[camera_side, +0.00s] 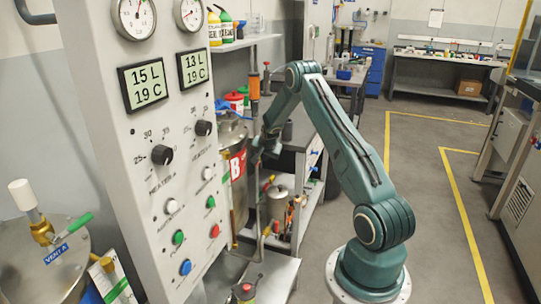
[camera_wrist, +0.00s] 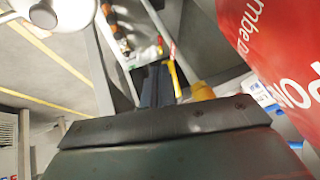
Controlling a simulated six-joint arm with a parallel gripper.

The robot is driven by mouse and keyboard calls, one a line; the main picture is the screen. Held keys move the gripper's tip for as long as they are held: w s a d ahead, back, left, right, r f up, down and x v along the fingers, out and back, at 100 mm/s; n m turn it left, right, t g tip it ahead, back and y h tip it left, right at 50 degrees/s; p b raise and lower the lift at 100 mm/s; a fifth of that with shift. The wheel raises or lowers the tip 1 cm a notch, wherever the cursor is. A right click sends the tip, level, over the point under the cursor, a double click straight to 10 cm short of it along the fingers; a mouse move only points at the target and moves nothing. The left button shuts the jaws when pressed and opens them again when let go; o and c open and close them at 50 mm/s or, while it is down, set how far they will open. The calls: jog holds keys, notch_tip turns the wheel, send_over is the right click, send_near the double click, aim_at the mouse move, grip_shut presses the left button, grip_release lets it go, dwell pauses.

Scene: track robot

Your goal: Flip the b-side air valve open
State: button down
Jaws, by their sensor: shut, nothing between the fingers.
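My gripper (camera_side: 259,152) is beside the B tank, whose red label (camera_side: 237,166) faces the side camera. In the wrist view my gripper (camera_wrist: 157,84) points away from the camera, its narrow dark fingers together and empty. A yellow lever-like part (camera_wrist: 176,78) with a reddish far end shows just right of the fingers. A yellow fitting (camera_wrist: 202,91) is close beside it. I cannot tell whether either belongs to the b-side air valve or whether the fingers touch them. The valve is not clearly identifiable in the side view.
The control panel (camera_side: 150,115) stands left of the tank. The A tank (camera_side: 62,268) with its "VENT A" tag is at lower left. A shelf unit (camera_side: 306,195) with a small metal pot (camera_side: 277,201) stands behind my arm. The floor (camera_side: 420,215) at right is clear.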

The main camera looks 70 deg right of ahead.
jog(key=f+h, duration=0.1)
jog(key=d+f+h, duration=0.1)
jog(key=h, duration=0.1)
jog(key=d+n+h, duration=0.1)
jog(key=h, duration=0.1)
jog(key=shift+f, duration=0.4)
jog(key=shift+r, duration=0.25)
jog(key=shift+r, duration=0.55)
jog(key=shift+s+a, duration=0.15)
jog(key=shift+s, duration=0.05)
jog(key=s+a, duration=0.6)
jog(key=a, duration=0.5)
jog(key=shift+s+a, duration=0.15)
jog(key=shift+a, duration=0.05)
dwell(0.3)
jog(key=shift+f, duration=0.1)
